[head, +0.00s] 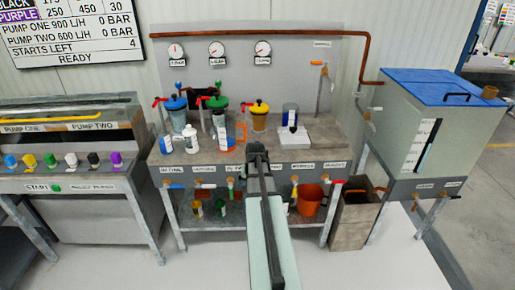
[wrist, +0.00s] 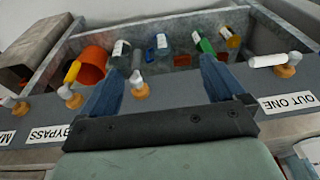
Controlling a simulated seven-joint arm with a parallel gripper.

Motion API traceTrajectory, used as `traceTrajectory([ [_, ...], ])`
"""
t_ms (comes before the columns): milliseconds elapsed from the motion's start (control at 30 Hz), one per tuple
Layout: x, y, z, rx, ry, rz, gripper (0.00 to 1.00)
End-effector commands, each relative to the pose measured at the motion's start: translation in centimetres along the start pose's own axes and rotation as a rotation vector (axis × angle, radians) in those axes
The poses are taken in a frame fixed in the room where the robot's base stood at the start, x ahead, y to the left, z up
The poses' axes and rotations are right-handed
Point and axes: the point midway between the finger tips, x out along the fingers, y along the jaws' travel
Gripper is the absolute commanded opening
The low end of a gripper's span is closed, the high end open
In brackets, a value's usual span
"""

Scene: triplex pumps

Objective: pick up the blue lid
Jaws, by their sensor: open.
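A blue lid (head: 176,103) sits on a clear pot at the left of the bench top in the head view. A larger flat blue cover (head: 445,86) lies on the tank at the right. My gripper (head: 257,152) is in front of the bench's front edge, to the right of and nearer than the small blue lid. In the wrist view my gripper (wrist: 160,72) has its two blue-grey fingers spread wide with nothing between them. Neither blue lid shows in the wrist view.
Green-lidded (head: 214,102) and yellow-lidded (head: 259,107) pots stand right of the blue-lidded one. A white bottle (head: 191,139) and an orange-handled jug (head: 228,134) stand in front. Valve handles line the bench front. An orange bucket (head: 310,198) stands on the lower shelf.

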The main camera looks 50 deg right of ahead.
Motion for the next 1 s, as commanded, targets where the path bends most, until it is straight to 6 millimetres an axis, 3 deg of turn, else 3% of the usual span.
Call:
traceTrajectory([
  [33, -1.5, 1.0, -2.0, 0.013, 0.027, 0.0, 0.96],
  [300, -9.7, 5.0, -9.5, 0.037, 0.143, -0.003, 0.96],
  [467, -14.1, 6.0, -13.0, 0.018, 0.194, -0.01, 0.96],
  [633, -18.1, 5.5, -17.0, -0.045, 0.228, -0.027, 0.96],
  [733, -17.9, 5.1, -18.7, -0.136, 0.198, -0.054, 0.96],
  [1000, -17.7, 4.4, -17.5, -0.318, 0.16, -0.073, 0.96],
])
